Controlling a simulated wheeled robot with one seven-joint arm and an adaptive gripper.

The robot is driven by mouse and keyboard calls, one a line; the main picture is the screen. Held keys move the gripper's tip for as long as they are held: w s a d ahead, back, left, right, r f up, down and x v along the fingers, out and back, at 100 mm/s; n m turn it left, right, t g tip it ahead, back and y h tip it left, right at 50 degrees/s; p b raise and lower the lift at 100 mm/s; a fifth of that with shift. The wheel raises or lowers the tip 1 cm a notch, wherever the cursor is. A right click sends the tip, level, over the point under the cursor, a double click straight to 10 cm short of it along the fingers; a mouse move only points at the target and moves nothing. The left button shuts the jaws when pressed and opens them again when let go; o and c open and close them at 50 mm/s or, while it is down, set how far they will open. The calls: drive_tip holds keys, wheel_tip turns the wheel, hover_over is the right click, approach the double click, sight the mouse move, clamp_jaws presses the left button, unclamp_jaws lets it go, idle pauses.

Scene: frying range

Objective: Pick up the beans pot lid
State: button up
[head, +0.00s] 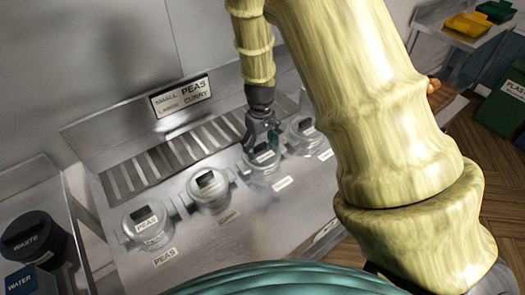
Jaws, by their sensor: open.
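Several round metal pots with lids sit in a row in the steel counter, each lid with a dark labelled handle. The second lid (207,184) and the fourth lid (304,131) have labels too small to read. My gripper (262,144) is open, pointing down at the third lid (263,162), with its fingers close around or just above that lid's dark handle. I cannot read this lid's label, so I cannot tell which lid is the beans one. Contact with the handle cannot be made out.
A slotted grille (165,160) runs behind the pots, with a sign (181,95) on the wall above. A black WASTE bin (32,238) and blue WATER container (28,281) stand at left. Yellow (468,24) and green trays sit far right.

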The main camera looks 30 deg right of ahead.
sight(262, 152)
drive_tip(key=shift+w+a+f, duration=0.1)
drive_tip(key=shift+w+f, duration=0.05)
drive_tip(key=shift+f, duration=0.05)
drive_tip(key=c, duration=1.2)
drive_tip(key=shift+o, duration=0.2)
drive_tip(key=shift+r, duration=0.15)
drive_tip(key=shift+r+b, duration=0.45)
drive_tip(key=shift+b, duration=0.05)
drive_tip(key=shift+s+r+b, duration=0.25)
drive_tip(key=shift+r+b, duration=0.15)
drive_tip(key=shift+r, duration=0.2)
drive_tip(key=shift+s+r+b, duration=0.25)
drive_tip(key=shift+r+b, duration=0.15)
drive_tip(key=shift+r, duration=0.15)
drive_tip(key=s+d+r+b, duration=0.1)
drive_tip(key=s+d+b, duration=0.1)
drive_tip(key=s, duration=0.5)
drive_tip(key=s+d+r+b, duration=0.1)
drive_tip(key=s+b, duration=0.1)
drive_tip(key=s, duration=0.6)
drive_tip(key=shift+w+d+r+p, duration=0.1)
drive_tip(key=shift+r+p, duration=0.95)
drive_tip(key=shift+p, duration=0.05)
drive_tip(key=shift+w+d+r+p, duration=0.1)
drive_tip(key=shift+r+p, duration=0.95)
